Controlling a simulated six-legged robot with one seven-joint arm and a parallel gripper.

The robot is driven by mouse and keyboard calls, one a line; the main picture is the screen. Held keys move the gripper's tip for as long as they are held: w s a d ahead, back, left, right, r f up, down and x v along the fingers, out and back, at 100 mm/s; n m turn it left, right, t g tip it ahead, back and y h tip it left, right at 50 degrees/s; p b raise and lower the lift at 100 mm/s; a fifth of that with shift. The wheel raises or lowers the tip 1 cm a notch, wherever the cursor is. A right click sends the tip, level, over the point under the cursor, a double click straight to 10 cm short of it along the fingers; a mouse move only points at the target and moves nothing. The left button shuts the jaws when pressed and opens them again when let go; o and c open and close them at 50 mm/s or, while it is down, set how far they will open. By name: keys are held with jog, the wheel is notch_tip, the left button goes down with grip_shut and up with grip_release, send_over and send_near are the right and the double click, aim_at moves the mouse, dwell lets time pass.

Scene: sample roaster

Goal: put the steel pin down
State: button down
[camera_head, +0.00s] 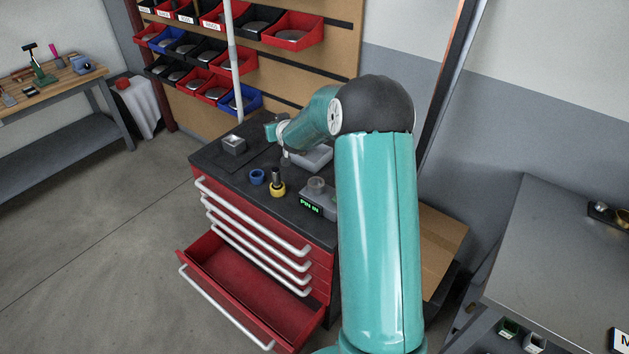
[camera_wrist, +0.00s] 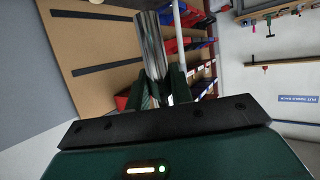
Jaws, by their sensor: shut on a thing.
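The steel pin (camera_wrist: 151,42) is a shiny, ribbed-looking silver rod in the wrist view. My gripper (camera_wrist: 162,82) has its two dark green fingers shut on it, and the pin sticks out beyond the fingertips. In the head view my gripper (camera_head: 284,139) is above the dark top of the red tool chest (camera_head: 205,157), partly hidden by my arm. A small grey cylinder shape hangs just below it; I cannot tell its contact with the top.
On the chest top are a blue ring (camera_head: 257,177), a yellow-based dark cylinder (camera_head: 277,187), a grey device (camera_head: 325,202) reading "PIN IN", a grey tray (camera_head: 313,159) and a metal box (camera_head: 233,145). A lower drawer (camera_head: 250,295) stands open. A bin rack (camera_head: 290,38) rises behind.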

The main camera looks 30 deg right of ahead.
jog(key=s+d+f, duration=0.1)
jog(key=s+f, duration=0.3)
jog(key=s+d+f, duration=0.2)
jog(key=s+f, duration=0.2)
jog(key=s+d+f, duration=0.2)
jog(key=s+f, duration=0.2)
jog(key=shift+s+f, duration=0.3)
jog(key=shift+f, duration=0.1)
jog(key=shift+s+r, duration=0.1)
jog(key=c, duration=1.2)
grip_release()
jog(key=shift+c, duration=0.2)
